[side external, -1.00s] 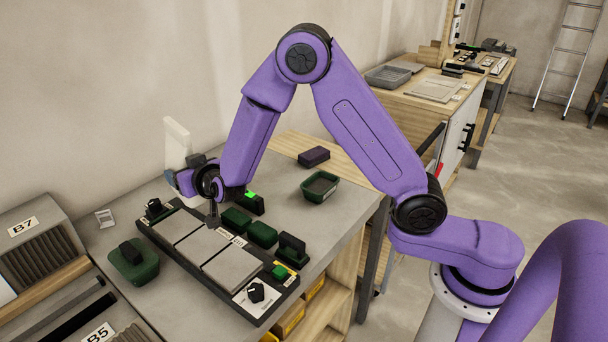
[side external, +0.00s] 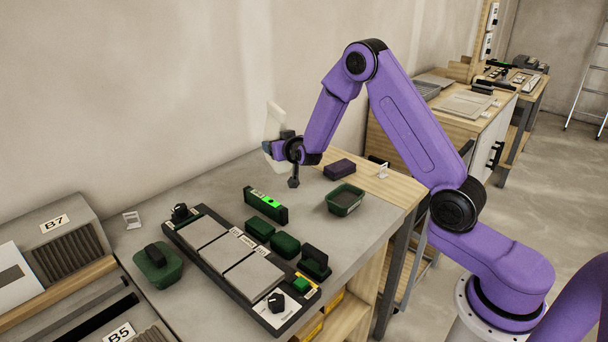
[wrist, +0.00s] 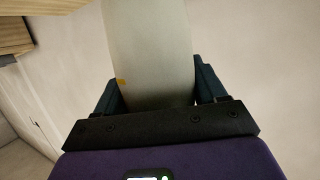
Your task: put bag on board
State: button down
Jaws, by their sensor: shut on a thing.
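In the side external view, my gripper (side external: 284,140) is above the far part of the grey bench. It is shut on a pale, flat, panel-like thing (side external: 272,121) that stands nearly upright. The wrist view shows this pale thing (wrist: 150,50) between the two dark fingers (wrist: 155,95), with a small orange mark at its left edge. I cannot tell whether it is the bag. A long black board (side external: 225,262) with three grey tiles lies on the bench, below and left of my gripper. A pale wooden surface (side external: 390,186) adjoins the bench at right.
A green level-like bar (side external: 265,206) with lit displays, green blocks (side external: 285,245) and a green tray (side external: 345,200) lie near the black board. A dark purple block (side external: 339,168) is at the back right. A green tub (side external: 158,267) and box B7 (side external: 60,245) are at left.

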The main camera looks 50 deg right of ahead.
jog(key=shift+w+f, duration=0.1)
jog(key=shift+f, duration=2.95)
jog(key=shift+f, duration=0.15)
jog(key=shift+c, duration=0.4)
grip_release()
jog(key=shift+f, duration=0.15)
jog(key=shift+r, duration=0.2)
jog(key=v, duration=1.2)
